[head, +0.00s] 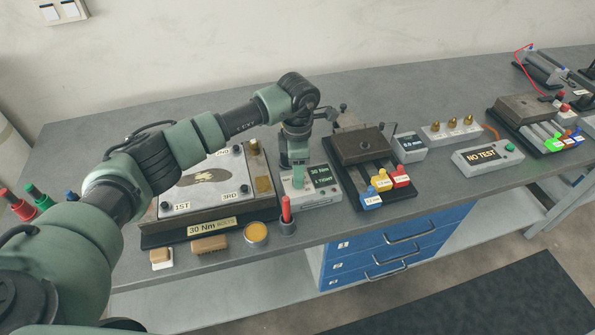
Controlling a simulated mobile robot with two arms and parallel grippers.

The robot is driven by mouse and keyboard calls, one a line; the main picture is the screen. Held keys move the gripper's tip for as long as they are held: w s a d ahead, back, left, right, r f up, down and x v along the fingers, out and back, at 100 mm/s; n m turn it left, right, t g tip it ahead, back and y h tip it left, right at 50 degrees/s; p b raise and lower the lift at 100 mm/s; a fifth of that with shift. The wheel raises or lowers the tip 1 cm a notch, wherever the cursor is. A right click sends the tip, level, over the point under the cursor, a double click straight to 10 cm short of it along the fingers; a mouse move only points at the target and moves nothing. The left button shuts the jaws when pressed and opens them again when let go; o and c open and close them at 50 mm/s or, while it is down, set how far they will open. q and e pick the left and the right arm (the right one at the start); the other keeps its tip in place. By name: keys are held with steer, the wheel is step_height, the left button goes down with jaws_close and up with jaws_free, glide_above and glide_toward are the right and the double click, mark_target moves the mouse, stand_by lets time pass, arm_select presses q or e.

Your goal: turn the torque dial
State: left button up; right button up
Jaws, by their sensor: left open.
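A small light grey box (325,203) with a dark display reading "30 Nm" stands at the middle of the bench. My left gripper (298,185) reaches down over the left part of this box, with its fingers at or just above the box's top. It is open. The torque dial is not clearly visible; the fingers cover that part of the box, so I cannot tell whether they touch it. My right gripper is out of view.
Left of the box is a fixture with a pale plate (228,180) and a "30 Nm BOLTS" label. A red-handled tool (286,208) stands in a holder in front. A brown-topped block (360,146) with coloured tabs is close on the right. A "NO TEST" box (487,155) is farther right.

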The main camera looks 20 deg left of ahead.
arm_select(q)
steer(key=shift+f, duration=1.15)
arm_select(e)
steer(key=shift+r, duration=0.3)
arm_select(q)
steer(key=shift+c, duration=0.2)
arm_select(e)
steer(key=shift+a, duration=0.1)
arm_select(q)
steer(key=c, duration=1)
jaws_close()
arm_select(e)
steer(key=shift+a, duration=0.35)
